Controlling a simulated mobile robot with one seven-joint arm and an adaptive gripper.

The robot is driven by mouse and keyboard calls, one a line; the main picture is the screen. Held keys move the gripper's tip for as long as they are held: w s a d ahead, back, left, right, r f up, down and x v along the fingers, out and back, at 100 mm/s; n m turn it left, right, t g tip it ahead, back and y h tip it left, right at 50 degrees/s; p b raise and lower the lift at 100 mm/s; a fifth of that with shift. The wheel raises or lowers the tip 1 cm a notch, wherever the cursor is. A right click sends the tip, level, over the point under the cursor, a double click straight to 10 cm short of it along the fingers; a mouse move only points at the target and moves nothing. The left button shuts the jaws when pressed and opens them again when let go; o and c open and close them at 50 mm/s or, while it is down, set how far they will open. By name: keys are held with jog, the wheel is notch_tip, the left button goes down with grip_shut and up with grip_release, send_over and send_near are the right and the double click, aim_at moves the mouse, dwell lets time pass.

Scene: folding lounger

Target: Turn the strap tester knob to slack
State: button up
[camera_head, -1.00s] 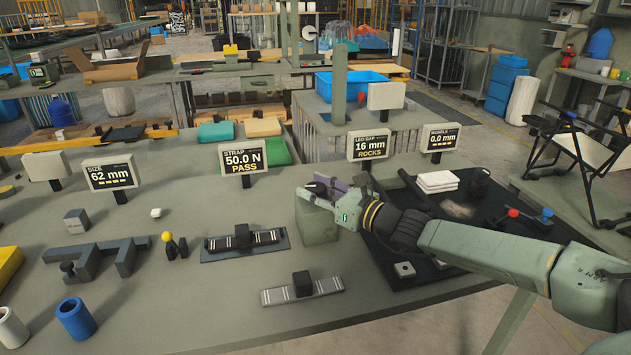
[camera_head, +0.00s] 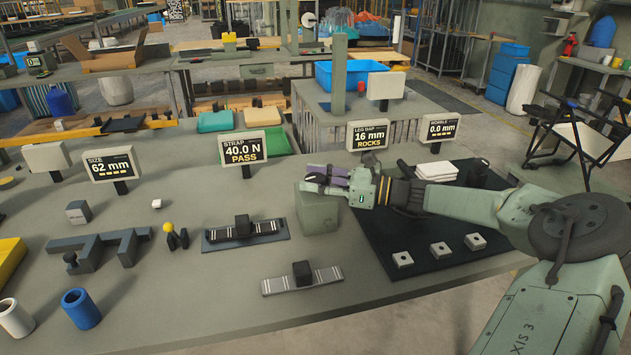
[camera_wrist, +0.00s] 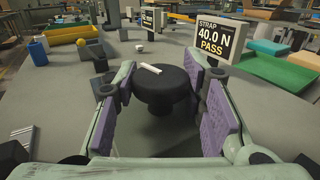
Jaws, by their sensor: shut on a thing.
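The strap tester knob (camera_wrist: 163,86) is black and round with a white pointer line, in the middle of the wrist view. My gripper (camera_wrist: 163,105) has its purple pads on both sides of the knob and is shut on it. In the head view my gripper (camera_head: 322,182) is at the green tester block (camera_head: 318,212), and its fingers hide most of the knob. The strap display (camera_head: 242,150) reads 40.0 N PASS. It also shows in the wrist view (camera_wrist: 216,38).
Two strap pieces with black blocks, one on a dark base (camera_head: 245,232) and one nearer (camera_head: 302,280), lie left of the tester block. A black mat (camera_head: 400,235) with small square blocks lies under my arm. Other displays stand along the back.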

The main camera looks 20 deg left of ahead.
jog(key=shift+w+r, duration=0.1)
jog(key=shift+r, duration=0.1)
jog(key=o, duration=0.8)
jog(key=shift+c, duration=0.2)
jog(key=o, duration=0.4)
jog(key=shift+f, duration=0.15)
jog(key=shift+o, duration=0.2)
jog(key=d, duration=1.2)
jog(key=shift+w, duration=0.4)
